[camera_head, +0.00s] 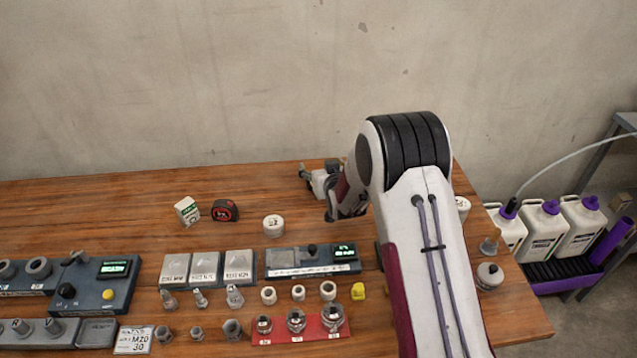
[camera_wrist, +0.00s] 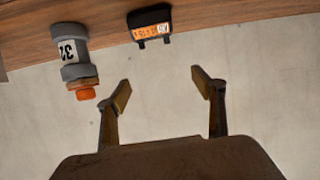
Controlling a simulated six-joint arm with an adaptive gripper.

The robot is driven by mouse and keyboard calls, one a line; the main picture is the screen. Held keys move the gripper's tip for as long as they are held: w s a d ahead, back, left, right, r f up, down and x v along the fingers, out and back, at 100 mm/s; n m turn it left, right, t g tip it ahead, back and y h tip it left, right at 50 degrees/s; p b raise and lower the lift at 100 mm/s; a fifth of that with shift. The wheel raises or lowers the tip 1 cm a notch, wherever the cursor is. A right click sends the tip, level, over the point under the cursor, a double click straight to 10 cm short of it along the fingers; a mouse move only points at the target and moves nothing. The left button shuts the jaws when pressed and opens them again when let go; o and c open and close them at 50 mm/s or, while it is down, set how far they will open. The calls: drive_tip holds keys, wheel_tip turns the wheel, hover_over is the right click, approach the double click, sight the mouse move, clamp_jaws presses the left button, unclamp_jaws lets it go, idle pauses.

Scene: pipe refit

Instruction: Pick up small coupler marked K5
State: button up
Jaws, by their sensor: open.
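Several small fittings stand in rows at the front of the table in the head view, including grey ones (camera_head: 234,297), pale rings (camera_head: 298,292) and dark-topped pieces (camera_head: 296,320) on a red tray (camera_head: 290,339). No K5 mark is legible, so I cannot tell which piece is the K5 coupler. My gripper (camera_head: 304,172) is near the table's back edge, behind all these rows and partly hidden by my arm. In the wrist view my gripper (camera_wrist: 160,79) is open, with nothing between its fingers.
The wrist view shows a grey cylinder marked 32 (camera_wrist: 70,45) and a black device with an orange label (camera_wrist: 150,24). A tape measure (camera_head: 225,210), a white round piece (camera_head: 273,226) and grey control boxes (camera_head: 313,260) stand on the table. The back left is clear.

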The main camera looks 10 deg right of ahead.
drive_tip(key=shift+f, duration=2.9)
drive_tip(key=shift+f, duration=0.1)
drive_tip(key=shift+f, duration=0.4)
drive_tip(key=shift+x, duration=2.55)
drive_tip(key=shift+f, duration=0.1)
drive_tip(key=shift+c, duration=0.4)
drive_tip(key=c, duration=1.1)
